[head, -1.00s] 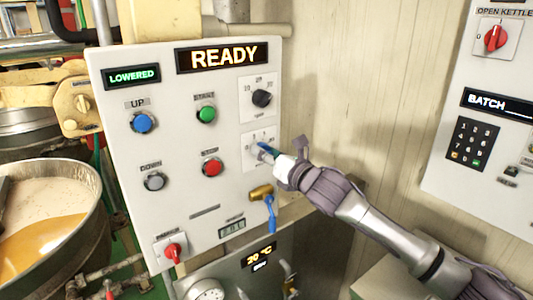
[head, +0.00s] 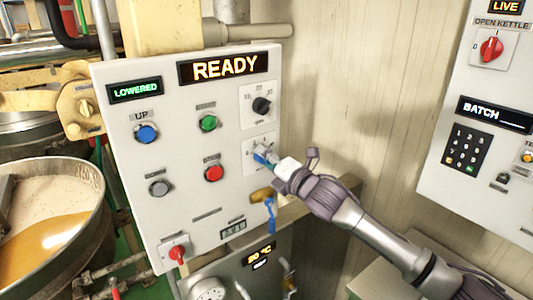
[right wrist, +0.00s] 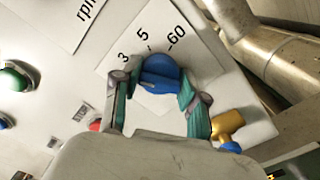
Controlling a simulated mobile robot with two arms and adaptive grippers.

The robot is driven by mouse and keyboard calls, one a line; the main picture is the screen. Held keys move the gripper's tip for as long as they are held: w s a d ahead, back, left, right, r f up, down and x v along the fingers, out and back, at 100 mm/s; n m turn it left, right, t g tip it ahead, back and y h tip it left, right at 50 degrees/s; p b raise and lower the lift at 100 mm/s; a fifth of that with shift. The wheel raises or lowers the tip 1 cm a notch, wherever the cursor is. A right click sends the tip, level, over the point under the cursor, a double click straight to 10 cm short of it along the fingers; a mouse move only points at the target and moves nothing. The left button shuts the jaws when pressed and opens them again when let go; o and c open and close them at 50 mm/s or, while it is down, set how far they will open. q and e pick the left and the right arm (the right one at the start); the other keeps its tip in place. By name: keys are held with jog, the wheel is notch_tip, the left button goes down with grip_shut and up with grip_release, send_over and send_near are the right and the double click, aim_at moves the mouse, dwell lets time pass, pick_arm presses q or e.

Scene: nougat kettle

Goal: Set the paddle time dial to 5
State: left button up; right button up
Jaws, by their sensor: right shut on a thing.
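The paddle time dial is a blue knob (right wrist: 160,72) on a white plate (right wrist: 210,57) printed with 3, 5 and 60. In the right wrist view the knob sits just below the 5, between my fingertips; I cannot clearly tell which number its pointer marks. My right gripper (right wrist: 157,90) is shut on the knob, one finger on each side. In the head view the blue knob (head: 261,158) shows at the tip of my right gripper (head: 268,159), which partly hides the plate. My left gripper is not in view.
The black rpm dial (head: 261,106) is just above. The green button (head: 208,123) and red button (head: 214,173) are to the left. A brass valve with a blue handle (head: 271,214) lies close below. A second panel (head: 448,190) stands at the right.

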jog(key=m+p, duration=0.2)
jog(key=m, duration=0.3)
jog(key=shift+m, duration=0.3)
jog(key=shift+f+m+p, duration=0.1)
jog(key=shift+m+p, duration=0.5)
jog(key=shift+m, duration=1.5)
jog(key=o, duration=1.1)
jog(key=shift+o, duration=0.2)
jog(key=shift+s+d, duration=0.1)
jog(key=shift+d, duration=0.05)
jog(key=v, duration=1.1)
jog(key=shift+s+d, duration=0.2)
jog(key=shift+s, duration=0.1)
